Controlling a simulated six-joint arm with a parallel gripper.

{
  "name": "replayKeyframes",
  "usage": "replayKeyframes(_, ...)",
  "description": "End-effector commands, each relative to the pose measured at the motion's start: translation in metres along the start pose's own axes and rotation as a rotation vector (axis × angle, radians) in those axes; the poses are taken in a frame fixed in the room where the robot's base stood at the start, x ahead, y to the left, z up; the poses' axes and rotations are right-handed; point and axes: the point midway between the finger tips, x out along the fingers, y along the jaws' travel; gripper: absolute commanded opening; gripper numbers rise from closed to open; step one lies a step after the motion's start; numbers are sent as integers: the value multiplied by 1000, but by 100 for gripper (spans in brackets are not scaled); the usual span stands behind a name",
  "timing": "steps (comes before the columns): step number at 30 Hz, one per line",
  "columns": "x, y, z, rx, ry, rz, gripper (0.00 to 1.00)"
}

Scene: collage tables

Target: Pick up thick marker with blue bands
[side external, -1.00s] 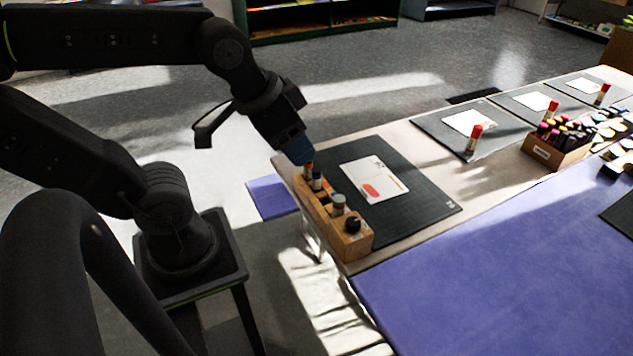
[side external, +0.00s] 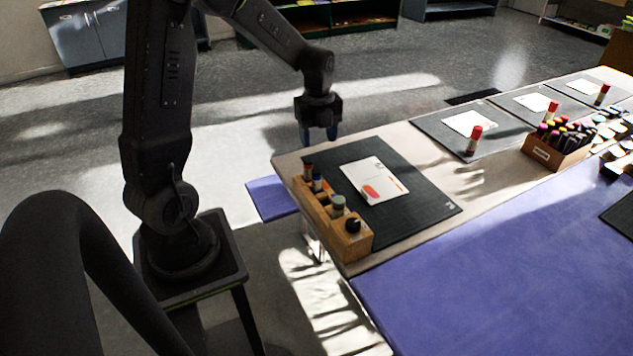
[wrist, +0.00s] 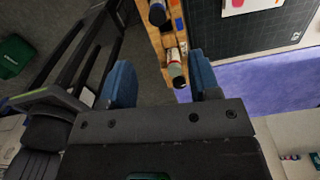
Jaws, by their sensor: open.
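A wooden holder (side external: 330,222) stands along the left edge of the table, with several upright items in it. I cannot clearly make out the blue bands. My gripper (side external: 319,137) is open and empty, pointing down above and beyond the holder's far end. In the wrist view, the holder (wrist: 166,42) comes in from the top. An item with a white and red side and a dark end (wrist: 177,72) shows between my blue fingers (wrist: 163,80), apparently below them.
A box of markers (side external: 556,158) and glue sticks (side external: 474,139) are farther right.

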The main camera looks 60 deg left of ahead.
Motion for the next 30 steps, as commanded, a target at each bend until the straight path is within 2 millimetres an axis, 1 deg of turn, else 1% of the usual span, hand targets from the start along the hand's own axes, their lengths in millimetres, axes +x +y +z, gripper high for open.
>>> replayKeyframes(1, 4, 0, 3, 18, 4, 6, 57)
replayKeyframes(5, 19, 0, 4, 36, 8, 10, 57)
replayKeyframes(12, 65, 1, 3, 35, 8, 11, 57)
replayKeyframes(15, 79, 1, 3, 34, 7, 9, 57)
replayKeyframes(23, 98, 2, 3, 34, 6, 8, 57)
replayKeyframes(30, 133, 3, 4, 33, 7, 9, 57)
